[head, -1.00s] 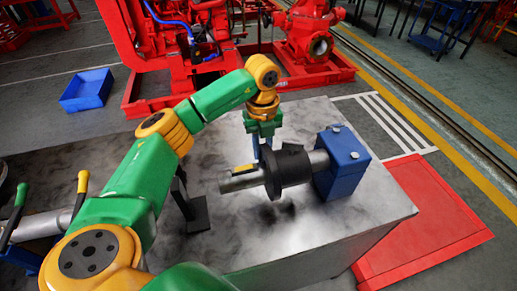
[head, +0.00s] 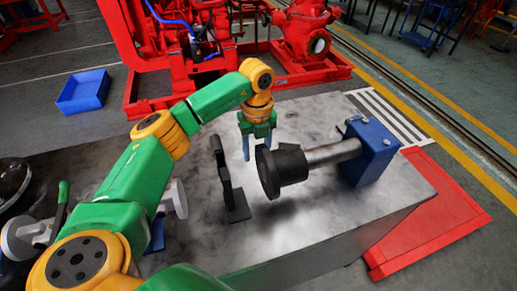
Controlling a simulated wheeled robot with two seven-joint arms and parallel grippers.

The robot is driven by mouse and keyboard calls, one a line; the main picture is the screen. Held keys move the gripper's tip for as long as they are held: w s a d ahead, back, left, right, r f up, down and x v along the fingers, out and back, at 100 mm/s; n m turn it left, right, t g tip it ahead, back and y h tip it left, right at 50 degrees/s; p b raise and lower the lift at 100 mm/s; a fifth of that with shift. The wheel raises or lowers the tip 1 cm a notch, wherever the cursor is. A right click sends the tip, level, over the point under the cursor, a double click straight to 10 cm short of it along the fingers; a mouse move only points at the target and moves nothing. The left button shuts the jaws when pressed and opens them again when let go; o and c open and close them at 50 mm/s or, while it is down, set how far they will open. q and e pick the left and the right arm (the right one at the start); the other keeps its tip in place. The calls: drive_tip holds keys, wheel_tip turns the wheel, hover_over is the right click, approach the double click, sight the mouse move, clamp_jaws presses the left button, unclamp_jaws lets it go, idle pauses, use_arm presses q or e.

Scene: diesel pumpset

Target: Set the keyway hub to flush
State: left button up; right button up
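The black keyway hub (head: 270,176) sits around the left end of the grey shaft (head: 333,152). No shaft shows to the left of the hub's face, and I cannot tell exactly how the face and shaft end line up. The shaft's right end is in a blue block (head: 371,152) on the metal bench (head: 300,225). My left gripper (head: 256,150) points down just behind the hub, its two blue fingers apart with nothing seen between them. The right fingertip is partly hidden behind the hub, so I cannot tell if it touches. My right gripper is not in view.
A black upright stand (head: 229,182) is on the bench left of the hub. Grey round parts (head: 172,198) lie at the left, partly behind my arm. A red engine (head: 190,35) and a blue bin (head: 83,92) are beyond the bench. The bench front is clear.

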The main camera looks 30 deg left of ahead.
use_arm(q)
drive_tip(key=shift+a, duration=0.1)
wheel_tip(320, 180, up, 6)
drive_tip(key=shift+r+b, duration=0.2)
drive_tip(key=shift+b, duration=0.45)
drive_tip(key=shift+r, duration=0.4)
